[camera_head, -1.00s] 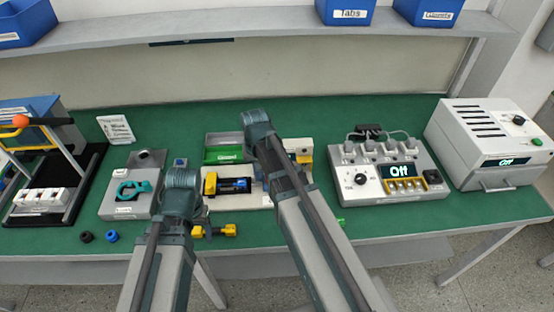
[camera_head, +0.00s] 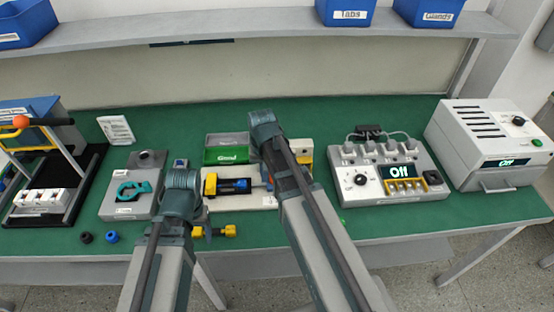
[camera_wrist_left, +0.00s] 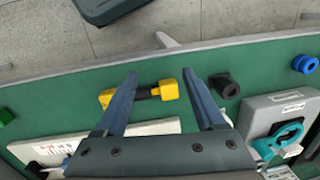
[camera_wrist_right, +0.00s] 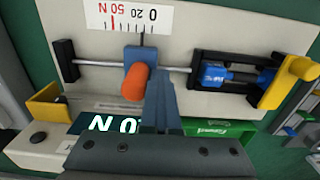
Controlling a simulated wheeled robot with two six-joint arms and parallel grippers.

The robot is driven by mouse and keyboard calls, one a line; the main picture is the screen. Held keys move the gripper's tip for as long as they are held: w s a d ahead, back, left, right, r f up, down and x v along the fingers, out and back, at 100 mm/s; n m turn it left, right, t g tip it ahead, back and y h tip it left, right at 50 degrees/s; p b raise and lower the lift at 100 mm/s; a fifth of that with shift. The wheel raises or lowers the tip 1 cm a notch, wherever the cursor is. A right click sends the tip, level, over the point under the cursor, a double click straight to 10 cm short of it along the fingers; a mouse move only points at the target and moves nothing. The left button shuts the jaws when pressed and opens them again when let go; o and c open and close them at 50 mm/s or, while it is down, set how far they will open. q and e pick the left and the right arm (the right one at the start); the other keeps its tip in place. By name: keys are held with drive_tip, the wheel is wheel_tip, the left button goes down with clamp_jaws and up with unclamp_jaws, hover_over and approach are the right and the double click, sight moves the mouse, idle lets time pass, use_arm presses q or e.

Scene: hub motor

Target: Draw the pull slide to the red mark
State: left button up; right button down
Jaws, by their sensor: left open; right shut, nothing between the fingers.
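The pull slide (camera_wrist_right: 139,57) is a blue block with an orange knob (camera_wrist_right: 135,81), on a metal rod in the right wrist view. Its black pointer stands near the 0 end of the scale (camera_wrist_right: 128,14). The red mark (camera_wrist_right: 112,23) is on the scale, left of the pointer. My right gripper (camera_wrist_right: 160,82) is shut and empty, its fingers right beside the knob; I cannot tell whether they touch. In the head view my right arm hides its fingers. My left gripper (camera_wrist_left: 160,76) is open above a yellow-and-black tool (camera_wrist_left: 140,94), with nothing held.
A blue-and-black cylinder (camera_wrist_right: 224,73) sits at the rod's right end beside a yellow clamp (camera_wrist_right: 287,83). A black post (camera_wrist_right: 65,60) stands at the left end. A green bin (camera_head: 226,155) is behind the fixture. A grey plug unit (camera_head: 385,180) stands to the right.

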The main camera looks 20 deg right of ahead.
drive_tip(key=shift+s+d, duration=0.3)
drive_tip(key=shift+d, duration=0.7)
drive_tip(key=shift+s+d, duration=0.25)
drive_tip(key=shift+d, duration=0.7)
drive_tip(key=shift+a, duration=0.15)
drive_tip(key=shift+w+a, duration=0.2)
drive_tip(key=shift+a, duration=0.4)
use_arm(q)
drive_tip(key=shift+r, duration=0.1)
use_arm(e)
wheel_tip(320, 180, up, 8)
drive_tip(key=p, duration=0.8)
use_arm(q)
wheel_tip(320, 180, up, 8)
